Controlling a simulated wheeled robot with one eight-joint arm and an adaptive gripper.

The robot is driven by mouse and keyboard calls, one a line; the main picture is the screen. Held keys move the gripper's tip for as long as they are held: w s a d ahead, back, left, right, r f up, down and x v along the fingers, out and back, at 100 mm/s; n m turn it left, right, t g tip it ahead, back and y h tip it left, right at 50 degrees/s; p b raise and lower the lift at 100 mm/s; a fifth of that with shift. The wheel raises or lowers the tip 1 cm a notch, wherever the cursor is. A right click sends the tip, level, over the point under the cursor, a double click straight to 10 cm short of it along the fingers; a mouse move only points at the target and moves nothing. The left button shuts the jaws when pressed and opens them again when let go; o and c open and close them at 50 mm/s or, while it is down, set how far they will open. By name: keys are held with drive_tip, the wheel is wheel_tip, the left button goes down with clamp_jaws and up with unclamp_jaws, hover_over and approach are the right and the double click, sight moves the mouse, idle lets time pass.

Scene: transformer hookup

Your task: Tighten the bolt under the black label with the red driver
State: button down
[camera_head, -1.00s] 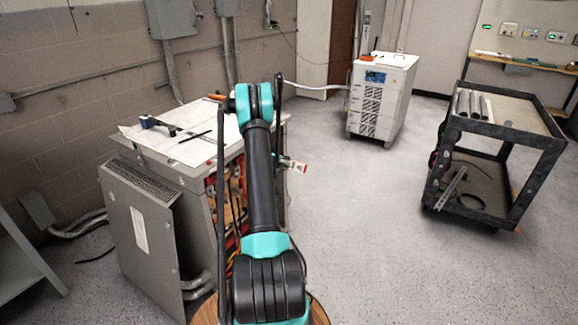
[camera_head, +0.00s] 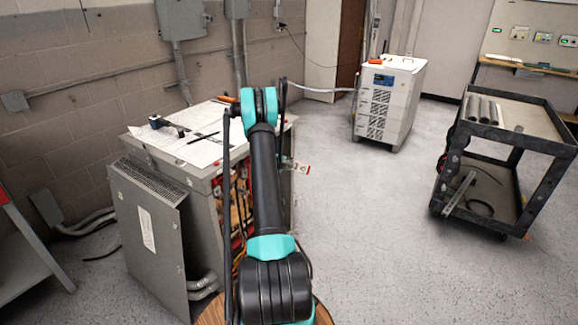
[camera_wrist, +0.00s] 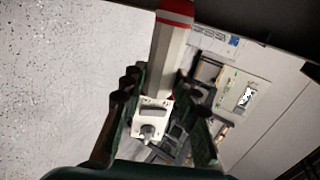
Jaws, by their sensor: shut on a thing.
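My gripper (camera_wrist: 160,95) shows in the wrist view, its dark green fingers either side of a pale tool with red bands (camera_wrist: 167,55), which I take as the red driver. The fingers are shut on it. A square metal piece with a round knob (camera_wrist: 149,128) shows between the fingers; I cannot tell if it belongs to the tool. In the head view my arm hides the gripper, and a small white and red piece (camera_head: 300,167) sticks out beside the open cabinet (camera_head: 205,182). The bolt and the black label cannot be made out.
Paper and small tools lie on the cabinet top (camera_head: 150,143). A grey panel (camera_head: 150,235) leans against its front. A white power unit (camera_head: 388,105) stands behind on the right. A black cart (camera_head: 540,140) stands far right. The floor between is clear.

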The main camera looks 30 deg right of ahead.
drive_tip(key=shift+w+a, duration=0.25)
drive_tip(key=shift+w, duration=0.35)
drive_tip(key=shift+w+a, duration=0.25)
drive_tip(key=shift+w, duration=0.35)
idle(2.8)
drive_tip(key=shift+s, duration=0.1)
drive_tip(key=shift+s+d, duration=0.3)
drive_tip(key=shift+s, duration=0.35)
drive_tip(key=shift+s+d, duration=0.3)
drive_tip(key=shift+s, duration=0.4)
drive_tip(key=shift+s+d, duration=0.3)
drive_tip(key=shift+s, duration=0.35)
